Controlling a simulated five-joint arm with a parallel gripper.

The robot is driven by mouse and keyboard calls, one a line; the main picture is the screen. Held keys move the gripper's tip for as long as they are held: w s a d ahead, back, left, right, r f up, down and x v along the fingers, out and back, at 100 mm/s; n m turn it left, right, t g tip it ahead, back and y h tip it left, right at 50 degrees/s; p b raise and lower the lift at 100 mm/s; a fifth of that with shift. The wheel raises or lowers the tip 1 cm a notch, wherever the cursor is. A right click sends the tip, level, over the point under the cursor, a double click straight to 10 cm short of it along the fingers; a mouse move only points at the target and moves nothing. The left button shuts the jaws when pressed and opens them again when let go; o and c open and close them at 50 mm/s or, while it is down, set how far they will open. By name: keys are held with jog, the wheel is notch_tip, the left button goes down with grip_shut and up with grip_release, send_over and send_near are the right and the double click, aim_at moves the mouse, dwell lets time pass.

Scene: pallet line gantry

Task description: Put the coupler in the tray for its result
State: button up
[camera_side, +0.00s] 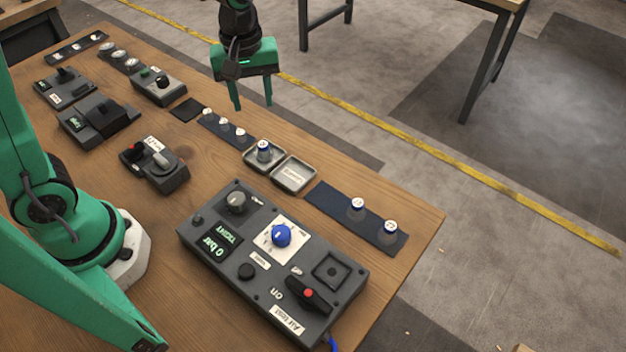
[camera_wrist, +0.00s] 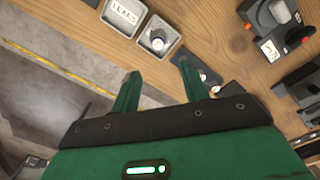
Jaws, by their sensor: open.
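A coupler (camera_side: 263,150) with a white top and blue band stands upright in the left one of two small grey trays (camera_side: 247,160); it also shows in the wrist view (camera_wrist: 157,40). The other tray (camera_side: 294,188) is empty and reads LEAKS in the wrist view (camera_wrist: 124,28). My gripper (camera_side: 254,106) is open and empty, raised off the table behind and left of the trays. In the wrist view its fingertips (camera_wrist: 158,68) are below the coupler's tray. The air test panel (camera_side: 215,258) shows 0 bar and TIGHT; its square socket (camera_side: 331,270) is empty.
Two more couplers (camera_side: 357,208) (camera_side: 390,231) stand on a dark strip (camera_side: 330,198) right of the trays. Another strip with several small white-topped pieces (camera_side: 224,125) lies left of them. Control boxes (camera_side: 155,165) stand further left. Wood is bare between them and the panel.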

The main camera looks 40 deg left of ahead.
jog(key=s+a+r+m+t, duration=0.2)
jog(key=s+r+m, duration=0.3)
jog(key=s, duration=0.2)
jog(key=s+a+r+m+t, duration=0.3)
jog(key=s+r+m, duration=0.1)
jog(key=s, duration=0.3)
jog(key=shift+s+a+r+m, duration=0.3)
jog(key=shift+r+m, duration=0.1)
jog(key=shift+m, duration=0.1)
dwell(0.8)
